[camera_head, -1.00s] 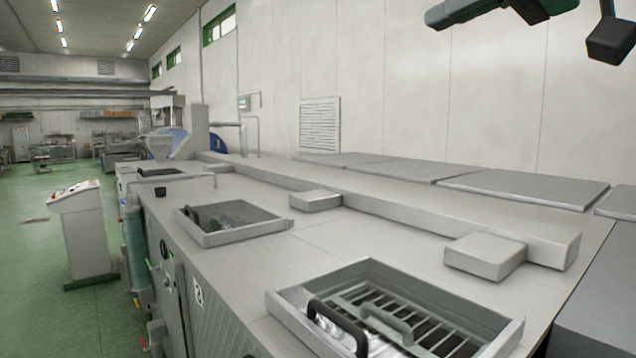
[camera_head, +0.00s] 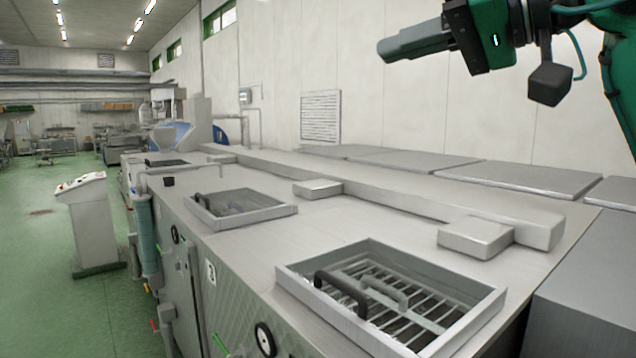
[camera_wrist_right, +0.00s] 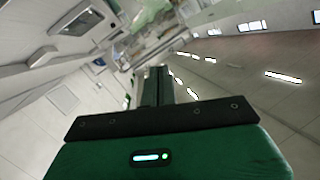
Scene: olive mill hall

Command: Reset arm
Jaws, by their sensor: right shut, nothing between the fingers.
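My right gripper (camera_head: 392,50) hangs in the air at the top right of the head view, in front of the pale wall panels. Its dark fingers point to the left, and its green arm comes in from the right edge. In the right wrist view the fingers (camera_wrist_right: 158,75) lie together and point away from the green wrist housing. The gripper is shut with nothing in it. It is well above the machine top and touches nothing. My left gripper is not in view.
The long grey machine (camera_head: 335,225) fills the middle below the gripper. Its near hatch (camera_head: 470,325) has a grate and dark handles; a farther hatch (camera_head: 270,213) lies beyond. A control console (camera_head: 92,225) stands on the green floor (camera_head: 35,290) at left, where floor is free.

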